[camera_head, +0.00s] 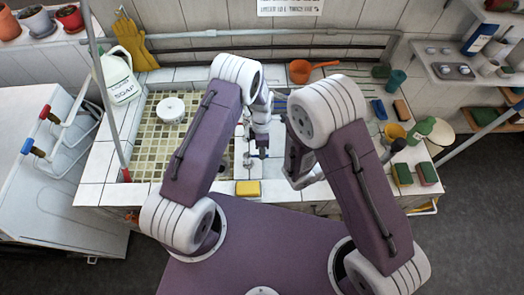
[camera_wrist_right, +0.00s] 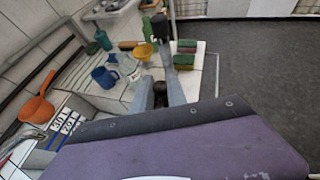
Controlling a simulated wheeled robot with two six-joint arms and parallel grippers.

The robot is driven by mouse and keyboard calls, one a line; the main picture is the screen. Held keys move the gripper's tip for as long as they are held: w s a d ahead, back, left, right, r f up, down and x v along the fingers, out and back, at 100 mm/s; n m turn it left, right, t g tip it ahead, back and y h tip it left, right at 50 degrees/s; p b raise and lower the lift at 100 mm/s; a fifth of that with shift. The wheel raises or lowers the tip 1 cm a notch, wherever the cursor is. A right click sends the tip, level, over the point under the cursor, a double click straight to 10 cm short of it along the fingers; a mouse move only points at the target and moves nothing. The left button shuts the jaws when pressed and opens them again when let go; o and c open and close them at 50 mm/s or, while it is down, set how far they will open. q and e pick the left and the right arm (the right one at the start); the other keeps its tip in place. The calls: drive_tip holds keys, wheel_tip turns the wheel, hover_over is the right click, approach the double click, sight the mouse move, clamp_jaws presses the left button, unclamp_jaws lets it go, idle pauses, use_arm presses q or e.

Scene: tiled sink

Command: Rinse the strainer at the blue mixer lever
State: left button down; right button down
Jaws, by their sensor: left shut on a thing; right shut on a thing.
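My left gripper (camera_head: 262,152) points down over the middle of the sink counter, close to a chrome fitting (camera_head: 247,160). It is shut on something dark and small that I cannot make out. My right gripper (camera_wrist_right: 160,94) shows in the right wrist view, its fingers closed around a dark thing mostly hidden between them. In the head view it is largely behind my right arm. I cannot clearly make out the strainer in either view. A blue lever (camera_head: 27,146) and a red lever (camera_head: 43,112) sit on the white unit at far left; I cannot tell whether the blue one is the mixer lever.
A tiled basin (camera_head: 150,140) holds a round white thing (camera_head: 171,109). A soap jug (camera_head: 119,75) stands behind it. A yellow sponge (camera_head: 248,188) lies at the front edge.

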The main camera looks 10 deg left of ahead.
idle(0.7)
use_arm(q)
drive_tip(key=shift+s+d+m+b, duration=0.15)
drive_tip(key=shift+s+m+b, duration=0.2)
drive_tip(key=shift+m, duration=0.55)
use_arm(e)
drive_tip(key=shift+f, duration=0.3)
use_arm(q)
drive_tip(key=shift+s+r+m+y, duration=0.1)
drive_tip(key=shift+s+m+y, duration=0.3)
drive_tip(key=shift+m, duration=0.4)
drive_tip(key=c, duration=1.5)
unclamp_jaws()
drive_tip(key=shift+s, duration=0.1)
drive_tip(key=shift+o, duration=0.2)
drive_tip(key=shift+r, duration=0.1)
use_arm(e)
drive_tip(key=shift+f, duration=0.1)
